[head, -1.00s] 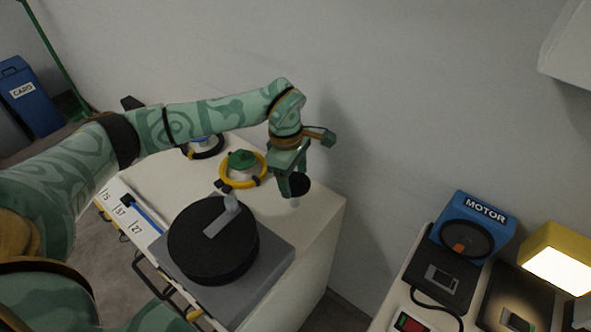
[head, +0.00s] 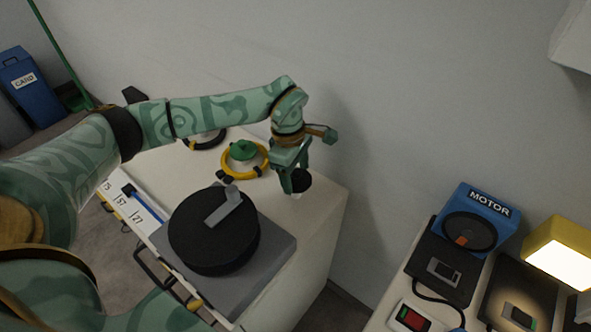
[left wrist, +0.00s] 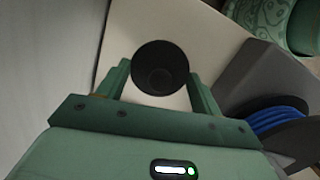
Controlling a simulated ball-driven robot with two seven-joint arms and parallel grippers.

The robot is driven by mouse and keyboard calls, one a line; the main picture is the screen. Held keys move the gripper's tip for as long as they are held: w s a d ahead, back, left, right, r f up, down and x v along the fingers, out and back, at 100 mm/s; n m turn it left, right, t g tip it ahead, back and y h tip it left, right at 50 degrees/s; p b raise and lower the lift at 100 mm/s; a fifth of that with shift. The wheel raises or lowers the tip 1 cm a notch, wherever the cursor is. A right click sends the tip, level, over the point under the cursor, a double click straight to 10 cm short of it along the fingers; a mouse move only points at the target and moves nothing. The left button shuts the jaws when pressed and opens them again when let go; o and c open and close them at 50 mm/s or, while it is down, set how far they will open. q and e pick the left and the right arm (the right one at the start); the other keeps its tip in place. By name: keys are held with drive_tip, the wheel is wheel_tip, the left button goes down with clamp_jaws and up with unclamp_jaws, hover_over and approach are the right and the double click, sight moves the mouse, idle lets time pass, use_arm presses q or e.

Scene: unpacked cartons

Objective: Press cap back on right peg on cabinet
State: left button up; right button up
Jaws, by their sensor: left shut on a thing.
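My left gripper (head: 294,182) is shut on a black round cap (head: 301,181) over the right end of the white cabinet (head: 325,190). In the left wrist view the dark cap (left wrist: 160,68) sits between the two fingers (left wrist: 160,85). A small pale piece (head: 296,196) shows just under the cap in the head view; it may be the right peg. Whether cap and peg touch cannot be told. Another peg with a green cap (head: 243,151) stands to the left, with a yellow ring (head: 229,172) around it. My right gripper is out of view.
A black drum with a grey bar (head: 210,245) sits on a grey plate (head: 275,252) at the cabinet's front. A dark ring (head: 205,142) lies at the back left. The wall (head: 400,110) is close behind. A blue motor box (head: 478,222) stands on a separate bench at right.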

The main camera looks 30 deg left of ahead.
use_arm(q)
drive_tip(key=shift+f, duration=0.65)
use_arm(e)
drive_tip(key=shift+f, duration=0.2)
use_arm(q)
drive_tip(key=o, duration=1.4)
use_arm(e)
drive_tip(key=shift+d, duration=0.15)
use_arm(q)
drive_tip(key=shift+r, duration=0.1)
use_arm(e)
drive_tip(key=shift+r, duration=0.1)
use_arm(q)
drive_tip(key=shift+r+p, duration=2.5)
drive_tip(key=shift+r, duration=1)
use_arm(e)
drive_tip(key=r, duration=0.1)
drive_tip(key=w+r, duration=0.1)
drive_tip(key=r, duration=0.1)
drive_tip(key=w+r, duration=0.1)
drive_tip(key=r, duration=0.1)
use_arm(q)
drive_tip(key=shift+f, duration=0.1)
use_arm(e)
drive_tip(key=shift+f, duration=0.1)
use_arm(q)
clamp_jaws()
